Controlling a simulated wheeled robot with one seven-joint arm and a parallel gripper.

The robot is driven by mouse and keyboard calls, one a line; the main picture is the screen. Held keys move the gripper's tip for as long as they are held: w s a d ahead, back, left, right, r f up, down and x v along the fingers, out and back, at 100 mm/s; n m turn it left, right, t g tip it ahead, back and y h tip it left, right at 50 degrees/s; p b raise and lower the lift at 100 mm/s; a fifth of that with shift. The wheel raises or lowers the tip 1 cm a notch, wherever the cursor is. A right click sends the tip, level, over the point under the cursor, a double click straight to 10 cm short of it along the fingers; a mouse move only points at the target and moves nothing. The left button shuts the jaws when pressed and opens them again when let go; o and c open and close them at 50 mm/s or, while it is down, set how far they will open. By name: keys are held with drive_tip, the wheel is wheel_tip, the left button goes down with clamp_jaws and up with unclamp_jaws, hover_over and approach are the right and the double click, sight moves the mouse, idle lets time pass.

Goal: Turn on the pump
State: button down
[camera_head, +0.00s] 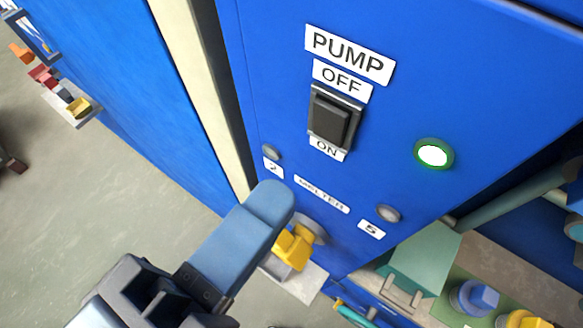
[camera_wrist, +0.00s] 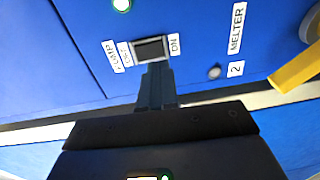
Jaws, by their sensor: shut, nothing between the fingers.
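The pump switch (camera_head: 333,118) is a dark rocker on the blue panel (camera_head: 400,80). The PUMP sign (camera_head: 349,54) and OFF label are above it, and the ON label (camera_head: 327,149) is below. A round green lamp (camera_head: 434,154) to its lower right glows bright. My gripper (camera_head: 270,203) is shut and empty, below and left of the switch in the head view. In the wrist view my gripper's fingertips (camera_wrist: 157,70) overlap one edge of the switch (camera_wrist: 151,48). I cannot tell whether they touch it.
A yellow melter knob (camera_head: 293,247) sticks out just below my fingers. Small round buttons (camera_head: 388,214) marked 2 and 5 flank the MELTER label (camera_head: 321,194). A green box and pipes are at lower right. Open floor (camera_head: 90,190) lies left.

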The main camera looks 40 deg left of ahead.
drive_tip(key=shift+s, duration=1.25)
drive_tip(key=shift+d, duration=0.15)
